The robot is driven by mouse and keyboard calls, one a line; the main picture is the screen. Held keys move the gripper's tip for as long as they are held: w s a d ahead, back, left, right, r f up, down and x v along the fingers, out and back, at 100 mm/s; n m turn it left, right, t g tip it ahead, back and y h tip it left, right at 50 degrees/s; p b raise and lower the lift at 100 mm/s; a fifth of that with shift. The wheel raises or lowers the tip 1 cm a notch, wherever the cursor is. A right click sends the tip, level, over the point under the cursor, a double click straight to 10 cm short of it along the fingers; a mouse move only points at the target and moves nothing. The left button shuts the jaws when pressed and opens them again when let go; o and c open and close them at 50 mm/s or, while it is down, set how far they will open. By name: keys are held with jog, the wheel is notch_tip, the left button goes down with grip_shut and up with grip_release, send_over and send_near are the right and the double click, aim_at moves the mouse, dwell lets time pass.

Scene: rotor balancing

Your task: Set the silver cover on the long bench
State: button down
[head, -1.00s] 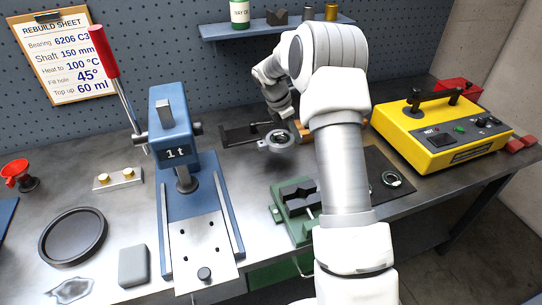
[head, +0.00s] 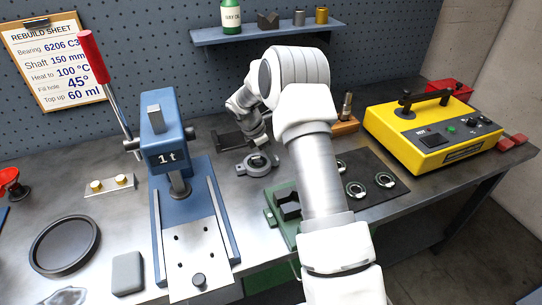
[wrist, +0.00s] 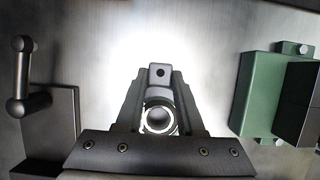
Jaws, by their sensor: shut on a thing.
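The silver cover (head: 258,166) is a grey ring with lugs, held low over or on the long bench (head: 130,214), between the blue press and the green vise. I cannot tell whether it touches the bench top. My gripper (head: 262,146) is shut on it from above. In the wrist view, the cover (wrist: 160,73) shows between the two dark fingers, with one holed lug pointing up in the picture and its round opening below. The fingers hide its sides.
The blue press (head: 168,150) stands left, the green vise (head: 272,215) right and nearer. A black block with a handle (head: 232,139) lies behind. A dark mat with bearings (head: 384,180) and a yellow heater (head: 425,133) are further right. Bare bench surrounds the cover.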

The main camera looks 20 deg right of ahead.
aim_at(258, 165)
jog(key=c, duration=0.5)
grip_release()
jog(key=shift+f, duration=0.1)
jog(key=s+a+r+m+t, duration=0.1)
jog(key=s+a+r+m, duration=0.15)
jog(key=r, duration=0.85)
jog(key=s+a+r+m, duration=0.1)
jog(key=s+a+r, duration=0.3)
jog(key=r, duration=0.6)
jog(key=s+a+r+m+t+y, duration=0.15)
jog(key=s+r+m, duration=0.3)
jog(key=s, duration=0.55)
jog(key=s+a+r+m+t+y, duration=0.15)
jog(key=s+r+m, duration=0.3)
jog(key=s, duration=0.55)
jog(key=s+a+m, duration=0.1)
jog(key=s, duration=0.2)
jog(key=s+f+m+t+y, duration=0.1)
jog(key=s+m, duration=0.1)
jog(key=s+a+f+m, duration=0.1)
jog(key=s+m, duration=0.1)
jog(key=s, duration=0.1)
jog(key=shift+s+a+f+m+t+p, duration=0.15)
jog(key=shift+s+a+m+t+p, duration=0.1)
jog(key=shift+s+a+t+p, duration=0.05)
